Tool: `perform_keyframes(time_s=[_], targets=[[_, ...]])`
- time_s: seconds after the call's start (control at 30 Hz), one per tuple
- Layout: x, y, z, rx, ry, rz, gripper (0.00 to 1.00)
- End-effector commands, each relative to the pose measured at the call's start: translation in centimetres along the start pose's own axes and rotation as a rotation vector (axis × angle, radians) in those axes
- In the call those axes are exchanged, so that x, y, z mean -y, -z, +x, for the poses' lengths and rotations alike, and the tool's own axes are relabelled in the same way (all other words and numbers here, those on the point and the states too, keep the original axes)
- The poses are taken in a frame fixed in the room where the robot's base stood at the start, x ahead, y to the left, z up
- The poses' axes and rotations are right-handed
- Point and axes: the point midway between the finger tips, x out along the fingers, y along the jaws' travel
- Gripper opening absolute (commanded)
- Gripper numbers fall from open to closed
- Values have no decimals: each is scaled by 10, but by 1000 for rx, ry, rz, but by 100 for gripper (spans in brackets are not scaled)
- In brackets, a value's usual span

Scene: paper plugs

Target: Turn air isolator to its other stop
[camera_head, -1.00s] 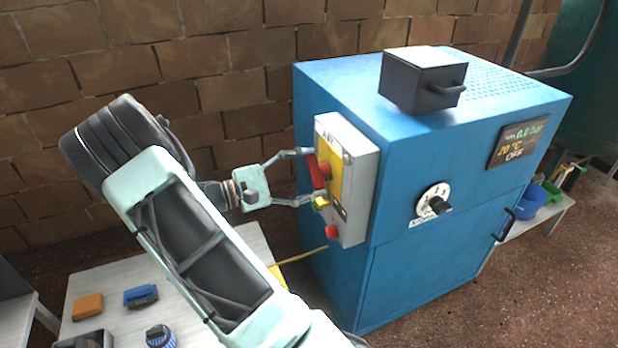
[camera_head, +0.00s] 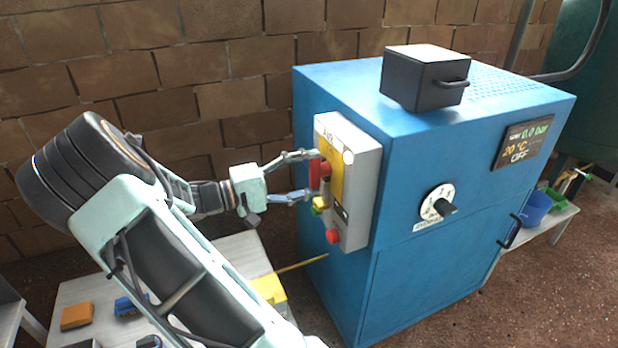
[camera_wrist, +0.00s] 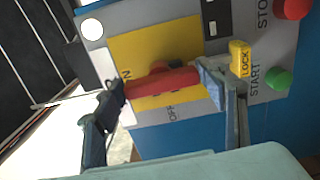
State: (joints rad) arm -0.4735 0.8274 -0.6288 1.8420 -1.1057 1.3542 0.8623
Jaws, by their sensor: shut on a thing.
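The air isolator is a red bar handle (camera_head: 314,174) on a yellow plate (camera_head: 336,182), on the grey control box at the cabinet's left side. It also shows in the wrist view (camera_wrist: 165,84), lying along the plate with one end close to the ON label. The OFF label is beside its lower edge. My gripper (camera_head: 308,176) is shut on the red handle, one finger at each end. Its fingers also show in the wrist view (camera_wrist: 164,91). The left finger partly covers the ON label.
A yellow LOCK tab (camera_wrist: 240,58), a green START button (camera_wrist: 278,80) and a red STOP button (camera_wrist: 292,8) are close to the right finger. The blue cabinet (camera_head: 420,270) has a black dial (camera_head: 440,206). A low table (camera_head: 75,292) with small blocks stands below my arm.

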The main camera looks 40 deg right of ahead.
Motion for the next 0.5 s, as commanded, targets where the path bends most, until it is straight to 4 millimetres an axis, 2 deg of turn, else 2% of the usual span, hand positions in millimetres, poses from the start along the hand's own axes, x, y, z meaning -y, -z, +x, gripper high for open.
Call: perform_keyframes(time_s=[0.5], targets=[[0,0,0,-1,0,39,41]])
